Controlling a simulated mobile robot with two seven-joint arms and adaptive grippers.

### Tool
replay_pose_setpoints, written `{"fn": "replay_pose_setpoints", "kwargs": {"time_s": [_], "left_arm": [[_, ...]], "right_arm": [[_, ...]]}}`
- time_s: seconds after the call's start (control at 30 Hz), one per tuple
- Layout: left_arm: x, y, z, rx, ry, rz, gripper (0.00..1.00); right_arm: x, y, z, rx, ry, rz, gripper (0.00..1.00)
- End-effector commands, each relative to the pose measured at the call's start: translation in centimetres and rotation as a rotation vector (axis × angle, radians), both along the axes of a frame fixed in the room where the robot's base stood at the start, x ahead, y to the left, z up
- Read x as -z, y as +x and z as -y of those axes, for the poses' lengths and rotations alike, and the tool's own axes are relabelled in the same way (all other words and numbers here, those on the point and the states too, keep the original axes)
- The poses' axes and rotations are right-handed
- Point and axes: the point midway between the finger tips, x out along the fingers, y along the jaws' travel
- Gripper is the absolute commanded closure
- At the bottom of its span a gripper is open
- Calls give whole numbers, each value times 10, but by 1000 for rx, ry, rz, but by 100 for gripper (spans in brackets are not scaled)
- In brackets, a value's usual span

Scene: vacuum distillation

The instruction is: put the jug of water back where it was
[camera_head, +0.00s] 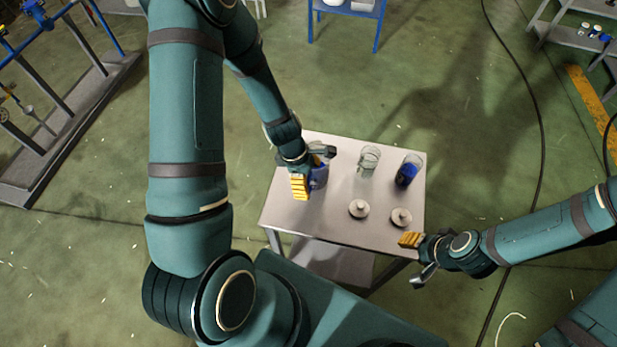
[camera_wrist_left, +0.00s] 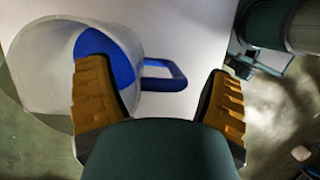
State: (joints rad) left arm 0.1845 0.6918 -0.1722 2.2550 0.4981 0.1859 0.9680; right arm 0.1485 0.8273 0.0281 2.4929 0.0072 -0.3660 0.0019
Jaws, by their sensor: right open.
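The jug (camera_head: 320,178) stands on the left part of the small grey table, partly hidden by my left gripper. In the left wrist view the jug (camera_wrist_left: 60,65) is whitish with blue inside, and its blue handle (camera_wrist_left: 172,78) reaches between my fingers. My left gripper (camera_head: 314,170) is at the jug; in the left wrist view its yellow-padded fingers (camera_wrist_left: 162,100) are wide apart, with no pad seen closed on the handle. Whether a finger touches the jug is unclear. My right gripper (camera_head: 416,257) is open and empty by the table's front right corner.
The grey table (camera_head: 285,205) also holds a clear glass beaker (camera_head: 369,160), a beaker with blue contents (camera_head: 408,170) and two pale round lids (camera_head: 359,208) (camera_head: 401,217). A blue-legged table (camera_head: 345,12) stands behind. A dark cable (camera_head: 530,90) lies on the floor at right.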

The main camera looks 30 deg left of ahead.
Motion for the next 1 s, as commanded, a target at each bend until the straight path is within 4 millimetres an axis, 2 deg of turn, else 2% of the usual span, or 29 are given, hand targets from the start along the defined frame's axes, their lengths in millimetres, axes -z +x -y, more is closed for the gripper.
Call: {"fn": "replay_pose_setpoints", "kwargs": {"time_s": [0.27,0.37,0.7,0.83,1.0], "left_arm": [[-8,1,-1,-1,0,2,19],[-23,1,-6,0,2,4,19],[-90,-2,-27,1,1,4,19],[-106,-2,-33,0,1,3,19],[-115,-4,-36,9,2,4,19]], "right_arm": [[-5,0,0,0,1,0,53],[-9,0,0,0,1,0,53],[-27,-1,1,-1,4,0,53],[-32,-1,1,-2,5,0,53],[-34,0,1,-2,5,0,53]]}}
